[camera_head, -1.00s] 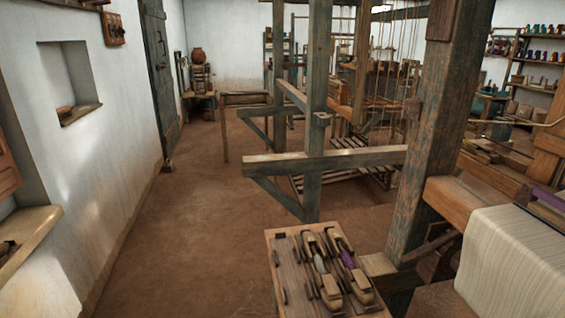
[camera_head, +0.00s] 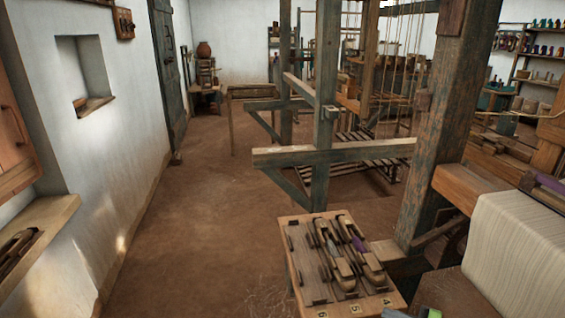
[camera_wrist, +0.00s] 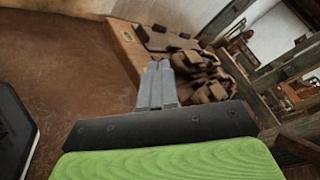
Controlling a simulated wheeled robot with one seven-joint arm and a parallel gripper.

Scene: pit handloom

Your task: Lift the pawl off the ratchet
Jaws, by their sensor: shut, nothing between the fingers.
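My gripper (camera_wrist: 157,78) is shut and empty in the wrist view, its grey fingers together. A small green and dark part of my arm's end shows at the bottom edge of the head view. At the right of the head view, a dark curved wheel-like part (camera_head: 449,250) sits beside the thick post under the cloth beam; it may be the ratchet. A slanting wooden bar (camera_head: 437,231) crosses above it. I cannot tell whether this bar is the pawl. No pawl or ratchet teeth can be made out in either view, and the gripper touches neither part.
A wooden board (camera_head: 303,272) with boat shuttles stands left of the thick post (camera_head: 445,130); it also shows beyond my fingers in the wrist view (camera_wrist: 127,52). Cream cloth (camera_head: 515,255) covers the beam at right. The earth floor (camera_head: 200,235) at left is clear.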

